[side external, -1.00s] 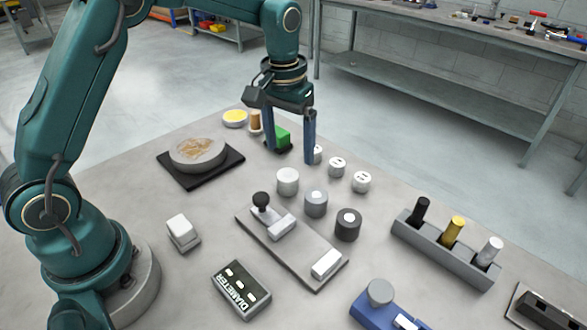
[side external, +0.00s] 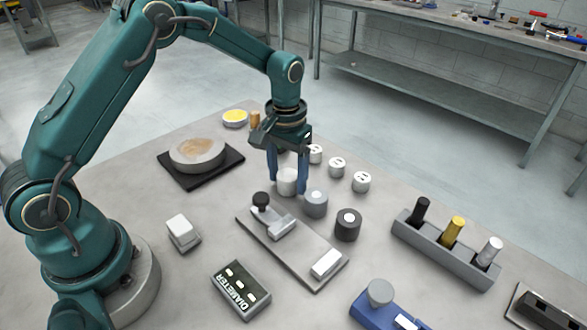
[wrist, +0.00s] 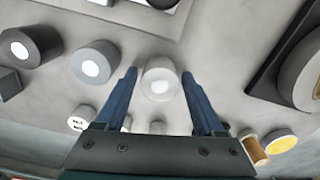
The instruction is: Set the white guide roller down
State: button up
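The white guide roller (side external: 287,180) is a short white cylinder standing upright on the grey table; it also shows in the wrist view (wrist: 160,78). My gripper (side external: 288,187) is lowered over it, with one blue finger on each side. In the wrist view my gripper (wrist: 159,76) is open, with thin gaps between the fingers and the roller. A light grey roller (side external: 316,204) and a dark grey roller (side external: 348,225) stand in a row beside it.
A grey plate with a black-knobbed lever (side external: 262,200) lies just in front. Small white marked cylinders (side external: 337,167) stand behind. A round disc on a black pad (side external: 197,152) is at left. A rack with black, yellow and white pegs (side external: 440,247) is at right.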

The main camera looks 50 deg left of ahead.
grip_shut()
jog(key=shift+r, duration=0.15)
